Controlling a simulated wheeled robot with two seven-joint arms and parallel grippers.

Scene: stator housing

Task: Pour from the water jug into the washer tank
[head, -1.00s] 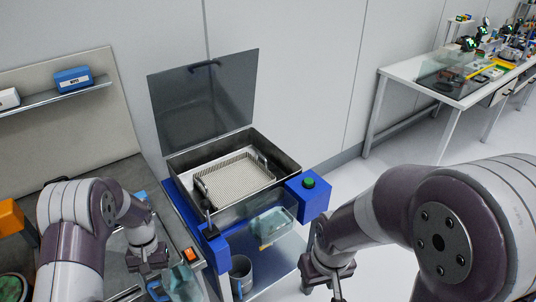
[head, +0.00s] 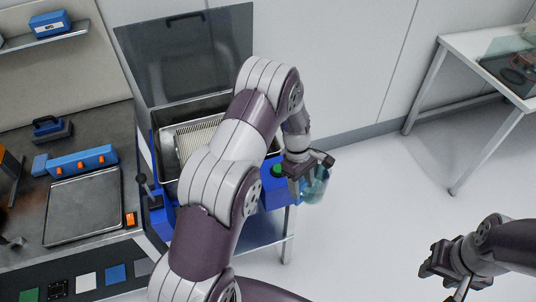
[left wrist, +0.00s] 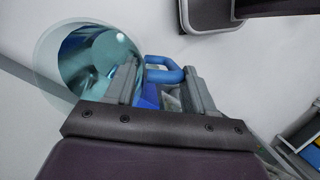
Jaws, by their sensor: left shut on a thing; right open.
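The water jug (head: 317,186) is translucent teal with a blue handle (left wrist: 164,72). My left gripper (head: 300,168) is shut on it and holds it in the air, just right of the green-button box on the washer. In the left wrist view the jug's round body (left wrist: 90,62) is beside the fingers and the handle shows between them. Its tilt and water level are unclear. The washer tank (head: 190,106) is an open metal basin with a wire basket (head: 192,138) inside. My left arm hides its right part. My right gripper (head: 450,262) is open and empty at lower right.
The tank's dark lid (head: 190,52) stands raised behind it. A blue box (head: 281,196) with a green button is at the tank's right corner. The left bench holds a metal tray (head: 82,208) and a blue block with orange knobs (head: 82,160). Floor between washer and right table (head: 480,40) is clear.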

